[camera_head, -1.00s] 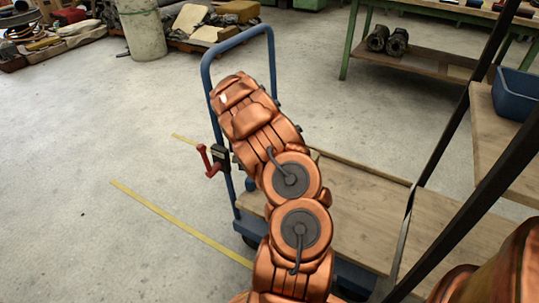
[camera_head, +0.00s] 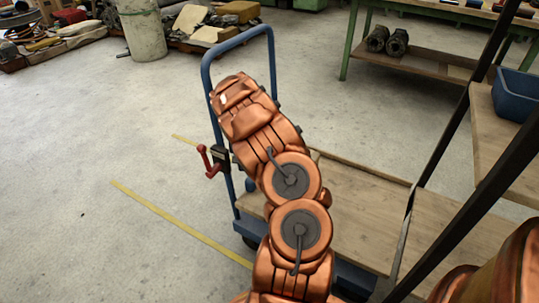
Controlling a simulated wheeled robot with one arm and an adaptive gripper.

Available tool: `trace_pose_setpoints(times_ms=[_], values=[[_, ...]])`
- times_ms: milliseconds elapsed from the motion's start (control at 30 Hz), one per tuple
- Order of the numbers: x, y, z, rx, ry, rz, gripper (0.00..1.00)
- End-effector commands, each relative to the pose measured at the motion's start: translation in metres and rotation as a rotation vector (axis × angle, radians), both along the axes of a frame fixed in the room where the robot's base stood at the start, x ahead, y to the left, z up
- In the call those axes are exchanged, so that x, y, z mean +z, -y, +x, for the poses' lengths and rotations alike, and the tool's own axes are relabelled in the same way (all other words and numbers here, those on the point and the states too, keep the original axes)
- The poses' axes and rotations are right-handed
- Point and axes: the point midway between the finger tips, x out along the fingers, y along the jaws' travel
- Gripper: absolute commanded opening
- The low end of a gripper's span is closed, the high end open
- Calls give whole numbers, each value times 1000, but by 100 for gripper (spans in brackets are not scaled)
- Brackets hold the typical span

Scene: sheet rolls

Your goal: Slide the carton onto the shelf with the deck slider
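A blue-framed trolley (camera_head: 205,82) with a wooden deck (camera_head: 360,205) stands in the middle. A red handle (camera_head: 212,163) on a dark block sits beside its left post; I cannot tell whether this is the deck slider. The shelf, with dark uprights (camera_head: 440,165) and wooden boards, stands at the right, against the deck's right end. Its lower board (camera_head: 455,240) appears close to deck height. No carton can be made out. My copper arm rises in front of the trolley and covers part of its deck and handle frame.
A blue bin (camera_head: 515,95) stands on the shelf's upper board (camera_head: 490,130). A green-legged workbench (camera_head: 435,68) with dark parts on its lower board is behind. A pale drum (camera_head: 143,30) and clutter line the back left. The floor at left is clear, with yellow lines (camera_head: 180,224).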

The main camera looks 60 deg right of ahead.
Motion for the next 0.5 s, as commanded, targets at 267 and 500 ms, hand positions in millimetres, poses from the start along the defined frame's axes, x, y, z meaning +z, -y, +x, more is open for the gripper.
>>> trace_pose_setpoints(times_ms=[267, 500], values=[[0, 0, 0, 0, 0, 0, 0], [-4, 0, 0, 0, 0, 1, 0]])
